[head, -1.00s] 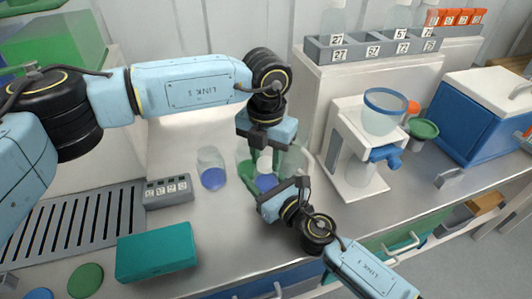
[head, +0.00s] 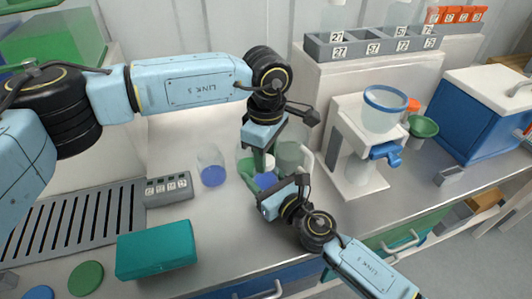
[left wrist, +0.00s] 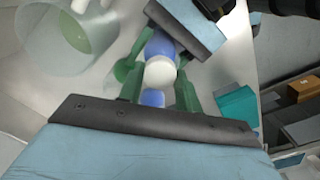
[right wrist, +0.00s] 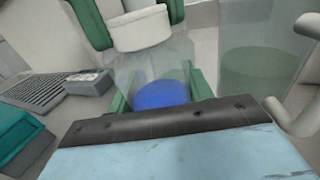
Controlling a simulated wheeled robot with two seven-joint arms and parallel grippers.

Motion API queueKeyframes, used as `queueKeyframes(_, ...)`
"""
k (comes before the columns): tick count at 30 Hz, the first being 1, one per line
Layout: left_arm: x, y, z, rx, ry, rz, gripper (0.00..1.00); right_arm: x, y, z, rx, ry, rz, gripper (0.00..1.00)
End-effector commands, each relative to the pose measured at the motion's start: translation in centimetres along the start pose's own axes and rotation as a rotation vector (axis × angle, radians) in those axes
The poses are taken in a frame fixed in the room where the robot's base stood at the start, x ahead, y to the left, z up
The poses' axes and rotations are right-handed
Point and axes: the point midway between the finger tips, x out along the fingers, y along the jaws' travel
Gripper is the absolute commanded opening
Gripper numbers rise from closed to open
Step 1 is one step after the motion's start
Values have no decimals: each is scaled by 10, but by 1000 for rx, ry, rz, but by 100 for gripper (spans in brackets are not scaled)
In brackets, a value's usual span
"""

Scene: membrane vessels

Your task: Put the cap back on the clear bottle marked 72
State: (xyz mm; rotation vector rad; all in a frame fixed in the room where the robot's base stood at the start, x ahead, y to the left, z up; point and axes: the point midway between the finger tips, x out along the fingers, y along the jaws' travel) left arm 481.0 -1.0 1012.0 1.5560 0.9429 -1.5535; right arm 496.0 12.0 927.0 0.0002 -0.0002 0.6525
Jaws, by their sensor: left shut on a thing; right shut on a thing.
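My left gripper (head: 268,156) points down and is shut on a white cap (left wrist: 160,72), which also shows between its green fingers in the right wrist view (right wrist: 142,30). Directly below is a clear bottle (right wrist: 150,72) with blue contents, upright on the counter; it also shows in the head view (head: 266,180). My right gripper (right wrist: 155,92) is shut around this bottle from the front. The cap is over the bottle's mouth; I cannot tell whether they touch. No number is readable on the bottle.
A second clear vessel with blue contents (head: 211,166) stands to the left. A large clear jug with green contents (right wrist: 252,70) stands close on the right. A numbered rack (head: 372,45), a white stand with funnel (head: 350,150) and a teal box (head: 156,250) surround the work area.

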Motion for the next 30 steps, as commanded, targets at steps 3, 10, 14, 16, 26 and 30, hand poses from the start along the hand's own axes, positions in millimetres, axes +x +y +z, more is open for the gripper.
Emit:
queueKeyframes(3,0,0,0,221,0,1,13,0,0,-1,0,1,0,0)
queueKeyframes(10,0,0,0,655,-1,2,13,0,0,-1,0,1,0,0)
queueKeyframes(14,0,0,0,899,-1,3,13,0,0,-1,0,1,0,0)
queueKeyframes(16,0,0,0,1031,0,3,13,0,0,-1,0,1,0,0)
queueKeyframes(26,0,-1,0,1525,0,4,13,0,0,-1,0,1,0,0)
queueKeyframes(30,0,-1,0,1519,0,4,37,0,0,-1,0,1,0,0)
